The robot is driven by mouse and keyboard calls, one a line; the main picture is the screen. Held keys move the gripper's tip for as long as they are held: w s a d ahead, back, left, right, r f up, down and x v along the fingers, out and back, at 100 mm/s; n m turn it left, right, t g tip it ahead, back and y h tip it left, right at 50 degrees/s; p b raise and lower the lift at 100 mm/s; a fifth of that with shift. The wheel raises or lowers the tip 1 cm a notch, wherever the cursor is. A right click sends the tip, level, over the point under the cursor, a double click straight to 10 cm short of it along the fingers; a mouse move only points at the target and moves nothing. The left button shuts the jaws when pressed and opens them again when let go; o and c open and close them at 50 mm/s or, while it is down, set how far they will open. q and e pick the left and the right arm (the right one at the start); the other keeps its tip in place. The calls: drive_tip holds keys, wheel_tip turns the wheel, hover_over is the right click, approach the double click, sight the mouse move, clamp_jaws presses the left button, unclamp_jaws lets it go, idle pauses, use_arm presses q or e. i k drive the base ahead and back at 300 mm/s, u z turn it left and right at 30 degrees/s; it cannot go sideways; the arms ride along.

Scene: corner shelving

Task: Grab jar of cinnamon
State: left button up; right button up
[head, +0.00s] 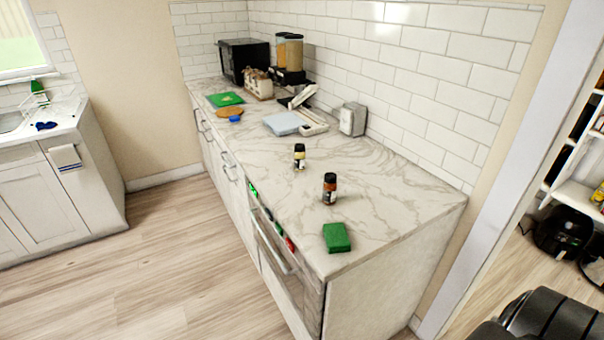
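Two small spice jars stand upright on the marble counter (385,205). The nearer jar (329,189) has a dark cap and reddish-brown contents, which fits cinnamon, but its label is too small to read. The other jar (299,156) stands a little farther back and to the left, with a black cap and a pale yellowish label or contents. The two jars are apart from each other. Neither of my grippers shows in the head view, and nothing touches the jars.
A green box or sponge (336,238) lies near the counter's front corner. Farther back are a toaster-like metal box (353,119), a light blue board (286,123), a green mat (225,99) and a black microwave (243,58). Counter around the jars is clear.

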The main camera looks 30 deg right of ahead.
sight(330, 184)
drive_tip(key=u, duration=2.2)
drive_tip(key=k, duration=2.45)
drive_tip(key=z, duration=2.9)
